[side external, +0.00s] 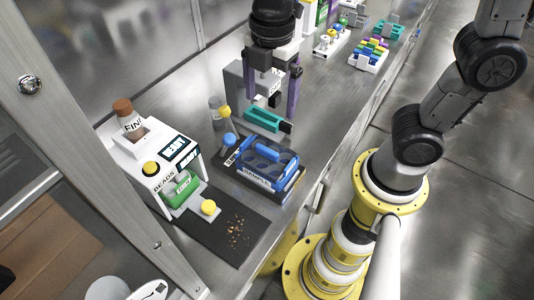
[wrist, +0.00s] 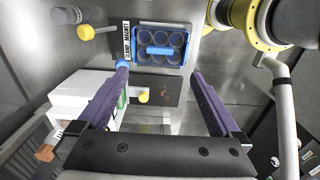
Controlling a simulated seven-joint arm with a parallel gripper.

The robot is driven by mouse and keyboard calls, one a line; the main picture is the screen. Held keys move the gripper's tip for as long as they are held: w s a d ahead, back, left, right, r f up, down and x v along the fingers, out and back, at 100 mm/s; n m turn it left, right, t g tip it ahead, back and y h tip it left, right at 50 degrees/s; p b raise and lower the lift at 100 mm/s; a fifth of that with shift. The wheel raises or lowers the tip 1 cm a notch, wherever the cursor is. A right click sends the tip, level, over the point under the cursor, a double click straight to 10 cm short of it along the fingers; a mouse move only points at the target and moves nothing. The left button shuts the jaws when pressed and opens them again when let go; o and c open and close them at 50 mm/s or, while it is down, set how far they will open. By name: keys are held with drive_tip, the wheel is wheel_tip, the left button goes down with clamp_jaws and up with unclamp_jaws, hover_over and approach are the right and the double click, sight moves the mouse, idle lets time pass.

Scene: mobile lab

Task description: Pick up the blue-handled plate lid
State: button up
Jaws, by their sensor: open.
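The blue-handled plate lid (side external: 285,174) sits on a blue multi-well plate on the bench, in the middle of the side view. Its bright blue bar handle (side external: 265,156) stands up across the top. In the wrist view the lid (wrist: 176,62) is at the top centre, with round wells showing under it and the handle (wrist: 160,50) lying crosswise. My gripper (side external: 271,115) is open and empty, its purple fingers pointing down, above and behind the lid in the side view. In the wrist view the gripper (wrist: 160,73) has its fingers spread wider than the lid's handle, apart from it.
A white beads dispenser (side external: 150,160) with a brown-capped bottle stands left of the plate, with a dark mat (side external: 220,238) holding spilled beads in front. A yellow-knobbed and a blue-knobbed part stand close beside the plate. A teal tray (side external: 262,121) is behind. Coloured racks (side external: 370,52) stand farther back.

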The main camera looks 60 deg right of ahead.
approach(268, 145)
drive_tip(key=s+a, duration=0.1)
drive_tip(key=s+a+f, duration=0.1)
drive_tip(key=shift+a, duration=0.3)
drive_tip(key=shift+w+f, duration=0.1)
drive_tip(key=shift+f, duration=1.3)
drive_tip(key=shift+w+f, duration=0.15)
drive_tip(key=shift+f, duration=1.25)
drive_tip(key=shift+c, duration=0.2)
drive_tip(key=c, duration=1.2)
